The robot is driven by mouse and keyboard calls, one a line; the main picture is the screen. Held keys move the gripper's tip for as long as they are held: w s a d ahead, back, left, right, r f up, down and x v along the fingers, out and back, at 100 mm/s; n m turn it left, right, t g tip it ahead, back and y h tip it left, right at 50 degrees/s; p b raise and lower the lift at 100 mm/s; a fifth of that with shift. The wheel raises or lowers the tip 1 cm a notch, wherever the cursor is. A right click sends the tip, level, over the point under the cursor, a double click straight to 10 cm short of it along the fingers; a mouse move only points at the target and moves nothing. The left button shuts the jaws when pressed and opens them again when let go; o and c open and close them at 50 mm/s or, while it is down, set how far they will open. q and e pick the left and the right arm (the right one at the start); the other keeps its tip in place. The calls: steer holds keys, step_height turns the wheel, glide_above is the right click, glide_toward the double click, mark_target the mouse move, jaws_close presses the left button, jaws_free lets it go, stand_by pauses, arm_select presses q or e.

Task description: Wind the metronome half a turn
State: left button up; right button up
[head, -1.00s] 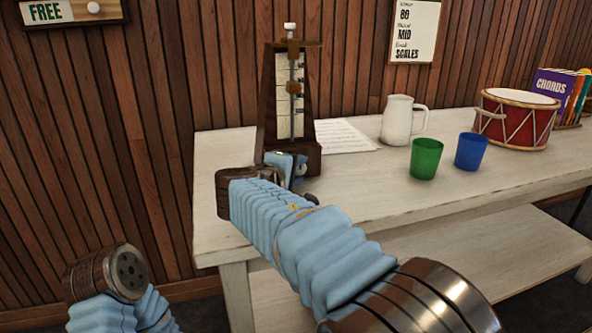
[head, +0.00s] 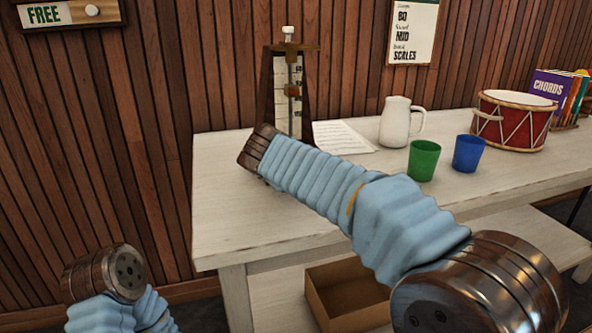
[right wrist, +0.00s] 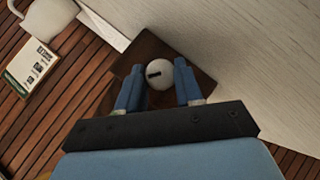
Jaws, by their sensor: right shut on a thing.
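The metronome (head: 281,105) stands upright at the back left of the pale table, its scale face and pendulum rod visible. My right arm hides its lower part in the head view. In the right wrist view, my right gripper (right wrist: 160,68) is at the metronome's dark brown base (right wrist: 140,48). Its two blue fingers are shut on a round pale winding knob (right wrist: 160,75) with a dark slot, one finger on each side. The right gripper itself is hidden in the head view. My left arm is at the bottom left of the head view, but its gripper does not show.
A paper sheet (head: 341,137) lies right of the metronome, then a white jug (head: 395,122), a green cup (head: 422,160), a blue cup (head: 468,153) and a red drum (head: 515,122). An open box (head: 345,290) is on the lower shelf. The table's front left is clear.

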steer(key=shift+a+f, duration=0.1)
steer(key=shift+f, duration=0.1)
steer(key=o, duration=1)
steer(key=shift+r, duration=0.1)
steer(key=b+v, duration=0.1)
steer(key=v, duration=1.2)
steer(key=shift+s+r, duration=0.25)
steer(key=shift+s, duration=0.1)
